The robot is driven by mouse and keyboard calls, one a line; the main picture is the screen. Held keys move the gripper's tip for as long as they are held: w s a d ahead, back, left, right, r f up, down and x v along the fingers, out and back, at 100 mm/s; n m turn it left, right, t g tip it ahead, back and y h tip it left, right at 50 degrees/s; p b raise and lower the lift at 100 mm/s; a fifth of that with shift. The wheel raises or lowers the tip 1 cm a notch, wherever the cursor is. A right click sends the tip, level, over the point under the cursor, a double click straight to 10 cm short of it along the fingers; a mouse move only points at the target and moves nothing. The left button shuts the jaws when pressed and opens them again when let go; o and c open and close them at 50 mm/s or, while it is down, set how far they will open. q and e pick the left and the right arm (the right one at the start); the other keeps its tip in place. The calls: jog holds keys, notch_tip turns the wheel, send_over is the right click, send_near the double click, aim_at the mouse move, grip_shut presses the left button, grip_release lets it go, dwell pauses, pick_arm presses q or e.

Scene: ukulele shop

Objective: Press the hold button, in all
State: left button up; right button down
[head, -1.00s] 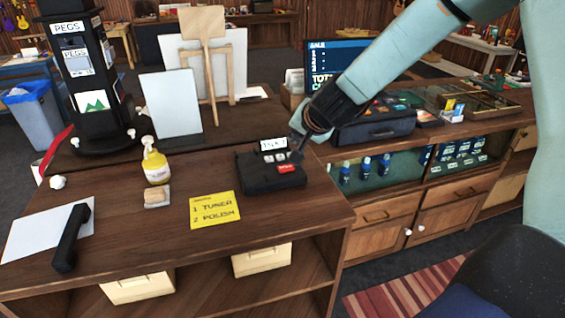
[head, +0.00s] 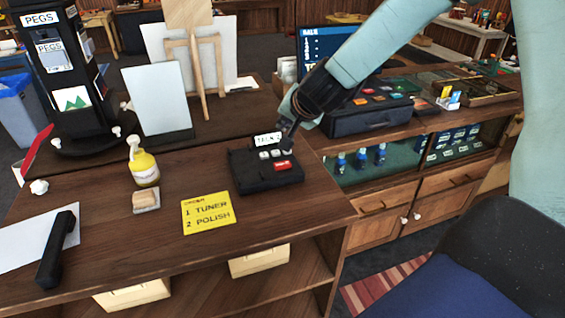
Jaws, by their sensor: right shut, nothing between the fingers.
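The black desk phone base (head: 262,178) sits on the wooden counter, with a small white display (head: 267,139) at its back, small pale buttons (head: 269,154) in a row and a red button (head: 282,165) in front of them. Which button is hold I cannot read. My right gripper (head: 287,145) reaches down from the upper right, shut and empty, its tip at the right end of the pale row. Whether it touches a button I cannot tell. The black handset (head: 56,248) lies off the base, partly on a white sheet. My left gripper is not in view.
A yellow note (head: 207,213) reading tuner and polish lies left of the phone. A yellow bottle (head: 144,166) and a small block (head: 146,200) stand further left. The till (head: 366,118) is right of my gripper. Bare counter lies in front of the phone.

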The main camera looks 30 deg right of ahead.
jog(key=b, duration=0.5)
send_over(284, 166)
notch_tip(284, 166, down, 7)
jog(key=shift+w+f, duration=0.1)
jog(key=shift+f+b, duration=0.3)
jog(key=shift+f, duration=0.45)
jog(key=shift+d+f, duration=0.1)
jog(key=shift+d, duration=0.1)
jog(key=shift+a, duration=0.25)
jog(key=shift+d, duration=0.2)
jog(key=shift+a, duration=0.15)
